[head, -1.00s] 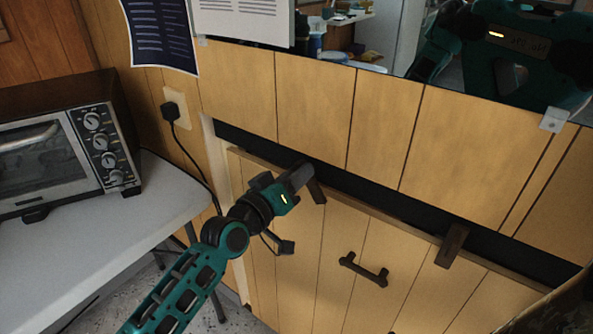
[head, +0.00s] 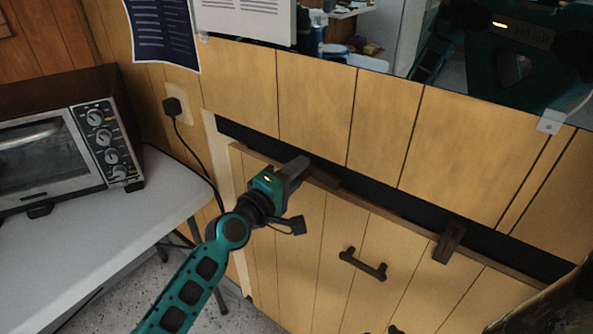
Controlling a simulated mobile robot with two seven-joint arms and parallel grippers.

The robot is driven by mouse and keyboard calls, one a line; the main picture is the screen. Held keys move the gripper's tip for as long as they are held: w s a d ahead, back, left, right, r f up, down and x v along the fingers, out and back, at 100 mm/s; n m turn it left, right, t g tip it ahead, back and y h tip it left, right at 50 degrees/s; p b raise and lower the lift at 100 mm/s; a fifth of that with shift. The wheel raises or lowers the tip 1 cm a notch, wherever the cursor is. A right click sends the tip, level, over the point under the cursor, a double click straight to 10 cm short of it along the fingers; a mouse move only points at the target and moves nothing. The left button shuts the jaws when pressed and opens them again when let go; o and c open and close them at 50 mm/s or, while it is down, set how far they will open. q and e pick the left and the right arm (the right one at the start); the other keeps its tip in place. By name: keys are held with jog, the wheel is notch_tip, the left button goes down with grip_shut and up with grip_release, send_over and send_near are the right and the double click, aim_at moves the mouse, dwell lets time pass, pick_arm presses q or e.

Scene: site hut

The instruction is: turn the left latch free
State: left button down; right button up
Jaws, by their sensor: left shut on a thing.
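The left latch (head: 326,180) is a short dark wooden bar at the top edge of the wooden panel (head: 300,225). My left gripper (head: 298,170) is shut on the left latch. The right latch (head: 449,242) is a similar dark bar and points down across the panel's top edge. My right gripper is not in view.
A dark handle (head: 362,265) is on the panel below the latches. A toaster oven (head: 60,150) stands on a light table (head: 100,230) at the left. A black cord hangs from a wall socket (head: 178,106). A mirror above shows my reflection.

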pick_arm(q)
jog(key=shift+n, duration=0.5)
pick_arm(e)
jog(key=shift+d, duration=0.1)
pick_arm(q)
jog(key=c, duration=1.2)
grip_release()
jog(key=shift+s+a, duration=0.2)
jog(key=shift+s, duration=0.05)
jog(key=v, duration=1.2)
jog(key=shift+s+p, duration=0.15)
jog(key=shift+p, duration=0.25)
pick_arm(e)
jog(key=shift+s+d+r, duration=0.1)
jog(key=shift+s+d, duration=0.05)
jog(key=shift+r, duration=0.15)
